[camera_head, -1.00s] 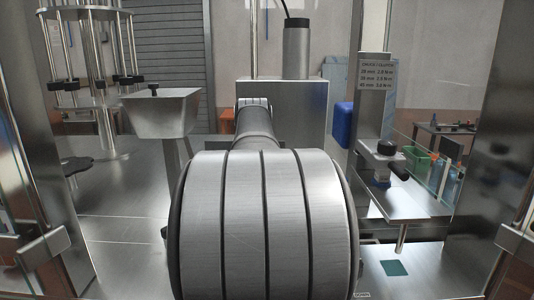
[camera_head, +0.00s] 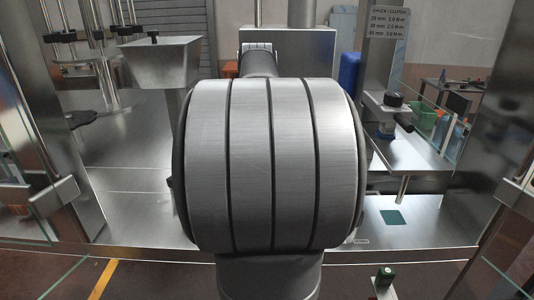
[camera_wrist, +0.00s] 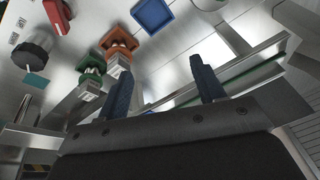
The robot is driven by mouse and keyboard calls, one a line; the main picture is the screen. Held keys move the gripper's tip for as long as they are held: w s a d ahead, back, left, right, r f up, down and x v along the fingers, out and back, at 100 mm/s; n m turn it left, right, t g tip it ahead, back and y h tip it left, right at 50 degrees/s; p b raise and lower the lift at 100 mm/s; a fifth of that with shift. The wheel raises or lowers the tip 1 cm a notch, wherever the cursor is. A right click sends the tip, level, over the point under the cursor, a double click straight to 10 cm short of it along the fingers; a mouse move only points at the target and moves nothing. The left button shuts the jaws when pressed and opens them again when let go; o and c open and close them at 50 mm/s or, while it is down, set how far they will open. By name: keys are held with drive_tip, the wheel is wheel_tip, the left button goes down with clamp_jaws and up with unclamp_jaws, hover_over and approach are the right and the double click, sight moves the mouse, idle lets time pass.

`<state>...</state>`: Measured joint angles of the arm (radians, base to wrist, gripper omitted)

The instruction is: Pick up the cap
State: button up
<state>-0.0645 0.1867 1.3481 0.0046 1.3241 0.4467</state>
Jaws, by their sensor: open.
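No piece stands out clearly as the cap, and I cannot tell which one it is. In the wrist view, a green piece (camera_wrist: 91,77) and an orange piece (camera_wrist: 118,42) sit beside each other, left of my fingers. A black round knob (camera_wrist: 34,54) is farther left, with a small teal square (camera_wrist: 36,80) near it. My arm hides the gripper in the head view.
A steel hopper (camera_head: 160,62) stands at the left. A clamp with a black knob (camera_head: 393,100) and glass guard stand at the right. A teal patch (camera_head: 393,217) marks the steel deck. A blue square tray (camera_wrist: 153,14) and a red piece (camera_wrist: 57,14) show in the wrist view.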

drive_tip(key=s+a+f+m+g+h, duration=0.1)
drive_tip(key=s+f+m+g+h, duration=0.15)
drive_tip(key=s+m, duration=1)
drive_tip(key=w+f+m, duration=0.1)
drive_tip(key=f, duration=0.2)
drive_tip(key=w+f+m, duration=0.1)
drive_tip(key=f, duration=0.3)
drive_tip(key=w+d+f+m+g+y, duration=0.1)
drive_tip(key=f, duration=0.3)
drive_tip(key=shift+w+f, duration=0.2)
drive_tip(key=shift+w+d+f, duration=0.1)
drive_tip(key=shift+d+f, duration=0.1)
drive_tip(key=shift+f, duration=0.7)
drive_tip(key=shift+s+d+f, duration=0.1)
drive_tip(key=shift+d+f, duration=0.05)
drive_tip(key=shift+f, duration=0.7)
drive_tip(key=shift+w+d+f, duration=0.1)
drive_tip(key=shift+d+f, duration=0.1)
drive_tip(key=shift+f, duration=0.7)
drive_tip(key=c, duration=1.1)
